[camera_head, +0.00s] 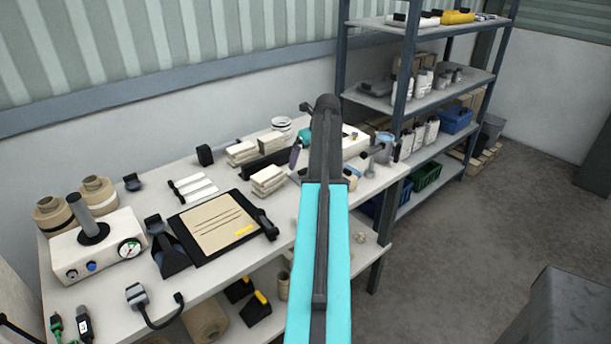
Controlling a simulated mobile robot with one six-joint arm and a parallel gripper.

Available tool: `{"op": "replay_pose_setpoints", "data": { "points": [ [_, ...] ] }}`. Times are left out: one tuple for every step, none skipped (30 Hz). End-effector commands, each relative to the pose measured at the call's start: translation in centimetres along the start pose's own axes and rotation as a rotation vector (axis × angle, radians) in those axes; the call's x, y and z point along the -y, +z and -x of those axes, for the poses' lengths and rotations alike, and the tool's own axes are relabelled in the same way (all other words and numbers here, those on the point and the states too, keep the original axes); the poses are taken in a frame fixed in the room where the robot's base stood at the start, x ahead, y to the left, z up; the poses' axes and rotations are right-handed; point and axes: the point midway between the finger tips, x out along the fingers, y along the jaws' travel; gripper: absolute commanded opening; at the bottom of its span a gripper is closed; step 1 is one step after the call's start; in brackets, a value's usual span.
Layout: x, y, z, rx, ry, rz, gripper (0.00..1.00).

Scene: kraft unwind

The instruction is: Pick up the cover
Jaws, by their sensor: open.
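I cannot make out with certainty which thing is the cover. My cyan arm link rises through the middle of the view to a dark joint above the workbench (222,182). My gripper does not show clearly; the arm hides the bench behind it. A teal and dark item (303,138) shows just left of the joint, partly hidden. A black board with a kraft sheet (213,222) lies on the bench left of the arm. A white unit with a grey post and a gauge (98,243) stands at the bench's left end.
Kraft rolls (99,190) stand at the back left. Stacked pale blocks (267,180) and white strips (193,187) lie mid-bench. A dark scoop-like item (170,254) sits by the board. A metal shelf (447,85) stands behind right.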

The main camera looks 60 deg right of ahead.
Motion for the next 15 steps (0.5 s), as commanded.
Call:
{"op": "replay_pose_setpoints", "data": {
  "points": [
    [0.0,0.0,-0.5,-0.001,0.0,0.0,0.97],
    [0.0,0.0,-0.7,-0.001,0.0,0.0,0.97],
    [0.0,0.0,-1.0,-0.001,0.001,0.0,0.97],
    [0.0,0.0,-1.2,-0.001,0.0,0.0,0.97],
    [0.0,0.0,-1.4,-0.001,0.0,0.0,0.97],
    [0.0,0.0,-1.5,-0.001,0.0,0.0,0.97],
    [0.0,0.0,-1.6,0.0,0.0,0.0,0.97],
    [0.0,0.0,-1.6,0.0,0.0,0.0,0.97],
    [0.1,-0.1,-1.7,0.0,-0.001,-0.001,0.97],
    [0.1,-0.1,-1.7,0.0,-0.001,-0.001,0.97],
    [0.1,-0.1,-1.6,0.0,-0.001,-0.001,0.97],
    [0.1,-0.1,-1.6,0.0,-0.001,-0.001,0.97],
    [0.1,-0.1,-1.6,0.0,-0.001,-0.001,0.97],
    [0.1,-0.1,-1.6,0.0,-0.001,-0.001,0.97],
    [0.1,-0.1,-1.6,0.0,-0.001,-0.001,0.97]
  ]
}}
